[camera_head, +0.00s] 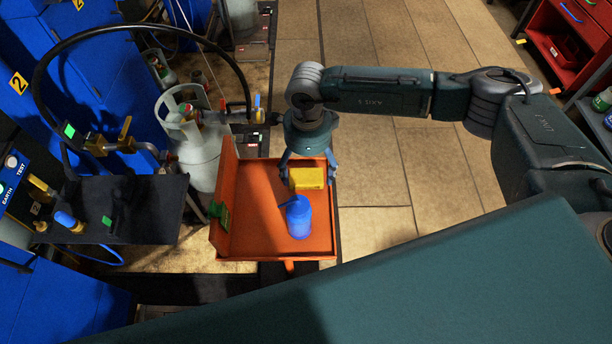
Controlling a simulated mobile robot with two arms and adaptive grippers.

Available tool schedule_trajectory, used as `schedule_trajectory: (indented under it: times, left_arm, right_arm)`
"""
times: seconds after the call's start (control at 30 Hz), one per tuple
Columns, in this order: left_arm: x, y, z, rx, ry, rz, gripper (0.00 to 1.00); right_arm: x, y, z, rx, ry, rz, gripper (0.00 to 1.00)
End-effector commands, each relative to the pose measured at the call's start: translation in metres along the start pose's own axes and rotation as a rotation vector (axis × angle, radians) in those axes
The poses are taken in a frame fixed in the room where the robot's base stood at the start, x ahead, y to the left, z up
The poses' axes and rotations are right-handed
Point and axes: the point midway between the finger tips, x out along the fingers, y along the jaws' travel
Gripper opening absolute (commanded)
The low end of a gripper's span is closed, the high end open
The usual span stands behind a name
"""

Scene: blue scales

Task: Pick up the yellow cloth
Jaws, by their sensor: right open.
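The yellow cloth (308,178) shows as a small folded yellow block at the right side of an open orange tray (258,232). My right gripper (307,182) points down at the cloth from above, with its fingers apart at the cloth's two sides. I cannot tell whether the fingers touch it. A blue bottle (298,217) with a thin spout stands in the tray just in front of the cloth. My left gripper is not in view.
A white gas cylinder (198,155) stands left of the tray, with a black hose arching above it. A dark panel with valves (120,208) is at the left. Tiled floor (400,190) lies open to the right. A red cabinet (565,40) is at top right.

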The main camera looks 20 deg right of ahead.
Motion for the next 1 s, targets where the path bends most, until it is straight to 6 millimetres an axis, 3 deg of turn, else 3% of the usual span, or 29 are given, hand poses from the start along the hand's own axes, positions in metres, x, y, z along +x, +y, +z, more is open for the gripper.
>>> schedule_trajectory:
  times: [0.17,0.43,0.73,0.9,1.0]
  left_arm:
    - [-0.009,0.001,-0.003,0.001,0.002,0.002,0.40]
    - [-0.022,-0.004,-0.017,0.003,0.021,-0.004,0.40]
    - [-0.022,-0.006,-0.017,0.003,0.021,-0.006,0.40]
    - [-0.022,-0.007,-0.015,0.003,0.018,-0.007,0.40]
    - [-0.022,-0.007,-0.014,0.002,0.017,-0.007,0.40]
  right_arm:
    - [0.012,-0.001,0.000,0.001,0.002,0.002,0.84]
    - [0.051,-0.005,0.000,0.001,0.000,0.002,0.84]
    - [0.057,-0.005,0.001,0.001,-0.002,0.000,0.84]
    - [0.056,-0.005,0.001,0.001,-0.002,0.000,0.51]
    - [0.056,-0.005,0.001,0.001,-0.002,0.000,0.35]
